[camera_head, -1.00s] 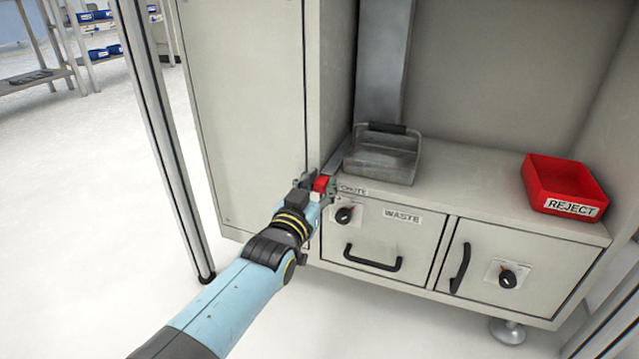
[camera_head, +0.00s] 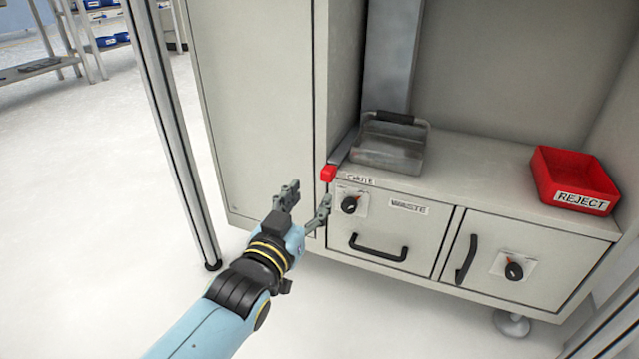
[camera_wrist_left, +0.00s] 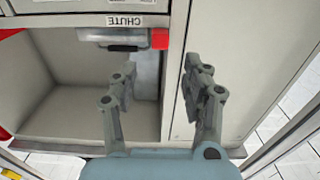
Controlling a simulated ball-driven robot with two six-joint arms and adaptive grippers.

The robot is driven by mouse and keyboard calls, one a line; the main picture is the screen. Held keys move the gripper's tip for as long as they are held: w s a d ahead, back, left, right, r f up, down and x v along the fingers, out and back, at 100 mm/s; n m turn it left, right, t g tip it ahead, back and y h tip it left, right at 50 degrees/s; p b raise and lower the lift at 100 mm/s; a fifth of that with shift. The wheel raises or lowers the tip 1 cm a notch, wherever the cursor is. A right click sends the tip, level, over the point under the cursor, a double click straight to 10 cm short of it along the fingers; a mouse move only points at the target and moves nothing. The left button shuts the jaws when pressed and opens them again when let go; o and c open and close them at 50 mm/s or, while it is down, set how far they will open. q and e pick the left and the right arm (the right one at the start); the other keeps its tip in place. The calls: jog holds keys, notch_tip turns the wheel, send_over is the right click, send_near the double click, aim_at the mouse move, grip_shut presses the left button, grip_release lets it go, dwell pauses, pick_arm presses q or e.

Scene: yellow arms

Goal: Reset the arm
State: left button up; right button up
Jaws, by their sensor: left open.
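My left gripper (camera_head: 308,202) is open and empty in the head view, in front of the cabinet's left part. It is below and to the left of a small red handle piece (camera_head: 328,173) and apart from it. That piece sits at the end of a thin metal bar beside the CHUTE label (camera_head: 360,180). In the left wrist view the two fingers (camera_wrist_left: 160,85) are spread with nothing between them. The red piece (camera_wrist_left: 159,39) shows beyond them, near the upside-down CHUTE label (camera_wrist_left: 125,21). My right arm is not in view.
A grey tray with a handle (camera_head: 390,150) and a red REJECT bin (camera_head: 570,190) stand on the cabinet top. The WASTE drawer (camera_head: 385,225) and a door (camera_head: 510,260) have black handles and knobs. A metal post (camera_head: 170,130) stands left; floor is open there.

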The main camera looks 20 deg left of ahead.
pick_arm(q)
jog(key=shift+s, duration=1.2)
